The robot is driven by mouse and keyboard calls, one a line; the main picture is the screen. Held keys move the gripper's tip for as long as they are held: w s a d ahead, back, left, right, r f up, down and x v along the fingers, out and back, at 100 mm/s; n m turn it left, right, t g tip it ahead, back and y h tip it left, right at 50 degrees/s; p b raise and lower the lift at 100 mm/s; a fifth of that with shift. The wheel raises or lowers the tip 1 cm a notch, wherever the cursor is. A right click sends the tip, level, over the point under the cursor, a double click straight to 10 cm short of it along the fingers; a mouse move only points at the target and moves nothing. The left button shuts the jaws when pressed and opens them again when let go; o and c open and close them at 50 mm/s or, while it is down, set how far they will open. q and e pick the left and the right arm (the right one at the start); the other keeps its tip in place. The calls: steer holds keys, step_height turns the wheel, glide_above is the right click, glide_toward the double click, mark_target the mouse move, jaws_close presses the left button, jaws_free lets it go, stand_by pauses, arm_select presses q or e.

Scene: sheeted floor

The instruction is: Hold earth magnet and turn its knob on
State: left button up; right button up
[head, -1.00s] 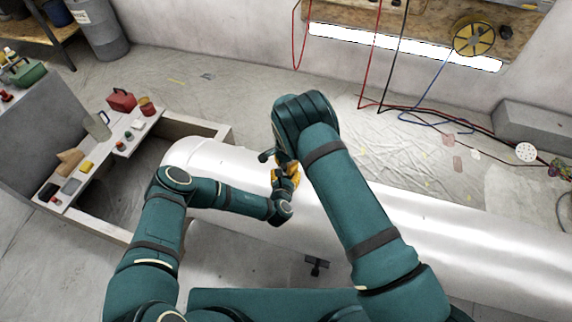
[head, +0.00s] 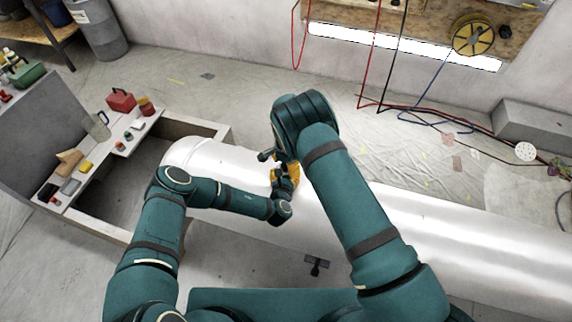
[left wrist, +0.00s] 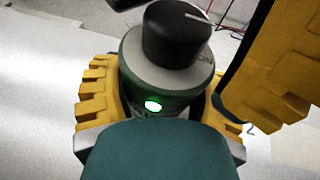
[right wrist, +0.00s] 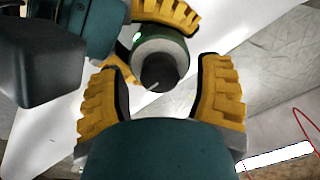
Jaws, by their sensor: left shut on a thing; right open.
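The earth magnet is a short green cylinder (left wrist: 140,92) with a grey top, a lit green lamp and a black knob (left wrist: 177,36) bearing a white line. My left gripper (head: 284,184) is shut around its body, on the silver pipe. In the right wrist view the magnet's grey collar (right wrist: 150,45) and black knob (right wrist: 160,72) show between the fingers of my right gripper (right wrist: 163,68). That gripper is open and comes from above, fingers on either side of the knob; contact is not clear. In the head view the arms and grippers mostly hide the magnet.
The big silver pipe (head: 440,222) runs across the floor under both arms. An open box with a shelf of small items (head: 105,152) stands at the left. Cables (head: 420,115) lie on the sheeted floor behind the pipe. A grey block (head: 535,130) is at the right wall.

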step_height(320, 180, up, 12)
stand_by(0.5)
arm_select(q)
steer(key=o, duration=1.4)
steer(key=shift+r, duration=0.1)
